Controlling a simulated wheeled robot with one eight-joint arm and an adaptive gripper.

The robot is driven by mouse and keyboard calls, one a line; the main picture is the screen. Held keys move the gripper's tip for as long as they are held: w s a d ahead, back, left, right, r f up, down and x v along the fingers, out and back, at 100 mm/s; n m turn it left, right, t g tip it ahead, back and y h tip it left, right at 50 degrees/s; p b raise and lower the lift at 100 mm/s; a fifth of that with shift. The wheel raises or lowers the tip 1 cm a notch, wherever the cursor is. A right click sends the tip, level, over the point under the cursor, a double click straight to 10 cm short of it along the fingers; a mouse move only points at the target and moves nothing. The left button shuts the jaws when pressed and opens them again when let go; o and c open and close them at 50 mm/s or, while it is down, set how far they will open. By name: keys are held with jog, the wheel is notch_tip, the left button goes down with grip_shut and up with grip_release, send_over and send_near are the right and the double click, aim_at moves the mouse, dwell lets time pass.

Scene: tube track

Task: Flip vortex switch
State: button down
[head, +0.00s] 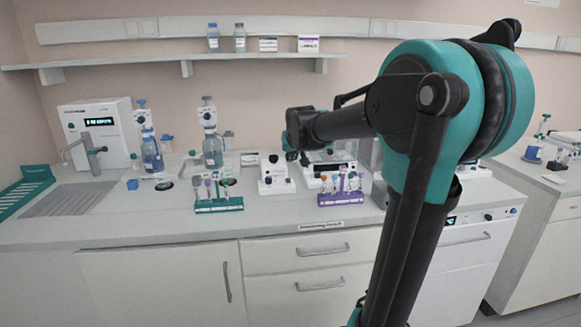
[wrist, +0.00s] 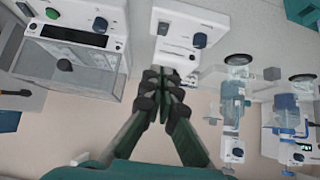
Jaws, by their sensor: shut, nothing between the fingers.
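The white vortex mixer (head: 275,181) stands on the bench, left of the balance. In the head view my gripper (head: 291,152) hangs above and just right of the mixer, partly hidden by my arm. I cannot tell whether the fingertips touch the mixer, and no switch is clearly visible.
The glass-walled balance (head: 322,180) stands close on the mixer's right. A green tube rack (head: 218,205) and a purple tube rack (head: 340,199) stand towards the bench front. Bottle-top dispensers (head: 212,150) stand to the left. Bare bench lies between the racks.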

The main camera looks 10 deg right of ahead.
send_over(288, 179)
jog(key=s, duration=0.4)
jog(key=f, duration=0.6)
jog(key=shift+w+a, duration=0.1)
jog(key=shift+w, duration=0.15)
notch_tip(288, 179, down, 3)
jog(key=shift+w+f, duration=0.15)
jog(key=shift+f, duration=0.55)
jog(key=shift+f, duration=0.25)
jog(key=shift+r, duration=0.2)
jog(key=shift+r, duration=0.6)
jog(key=shift+r, duration=0.1)
